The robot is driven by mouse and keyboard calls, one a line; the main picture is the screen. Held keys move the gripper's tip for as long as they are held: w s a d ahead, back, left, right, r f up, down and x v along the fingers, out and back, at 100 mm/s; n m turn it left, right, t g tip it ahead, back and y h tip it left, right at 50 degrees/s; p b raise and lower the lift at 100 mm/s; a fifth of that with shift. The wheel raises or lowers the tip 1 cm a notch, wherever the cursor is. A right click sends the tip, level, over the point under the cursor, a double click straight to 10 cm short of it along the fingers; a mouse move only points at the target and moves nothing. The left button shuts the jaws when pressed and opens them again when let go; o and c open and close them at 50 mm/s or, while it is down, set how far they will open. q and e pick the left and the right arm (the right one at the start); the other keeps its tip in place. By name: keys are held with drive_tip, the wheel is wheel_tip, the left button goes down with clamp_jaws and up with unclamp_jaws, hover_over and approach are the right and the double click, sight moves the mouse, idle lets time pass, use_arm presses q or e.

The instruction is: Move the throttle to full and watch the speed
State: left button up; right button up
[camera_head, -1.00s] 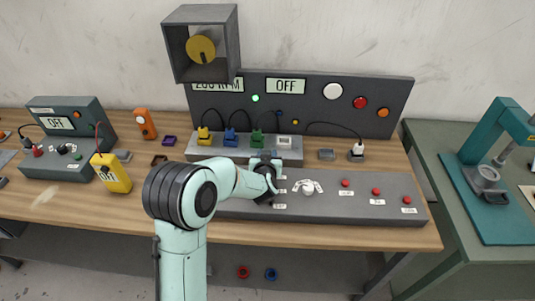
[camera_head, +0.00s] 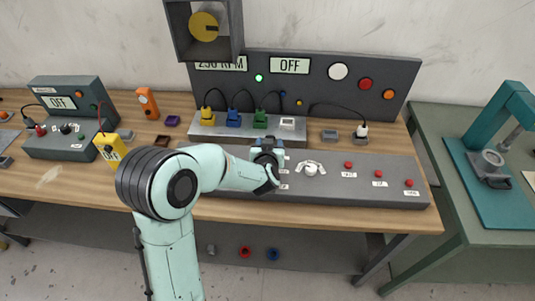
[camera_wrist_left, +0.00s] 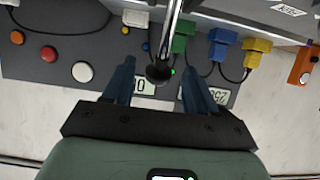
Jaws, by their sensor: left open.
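The throttle appears to be the metal lever with a black ball knob (camera_wrist_left: 159,73) in the left wrist view. The knob stands between the spread fingers of my left gripper (camera_wrist_left: 158,92), with gaps on both sides. In the head view my left gripper (camera_head: 268,153) is over the grey control panel (camera_head: 350,190) and hides the lever. The speed display (camera_head: 222,65) reads about 230 RPM, its top partly covered by the box above. A second display (camera_head: 289,66) reads OFF, and a green lamp (camera_head: 259,78) is lit. My right gripper is not in view.
A white knob (camera_head: 311,169) and red buttons (camera_head: 379,174) lie right of my gripper on the panel. Yellow, blue and green plugs with cables stand behind it. A box with a yellow disc (camera_head: 204,27) hangs above. A yellow meter (camera_head: 109,149) is at left.

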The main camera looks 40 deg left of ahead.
use_arm(q)
drive_tip(key=v, duration=0.8)
drive_tip(key=shift+s, duration=0.25)
drive_tip(key=shift+d, duration=0.1)
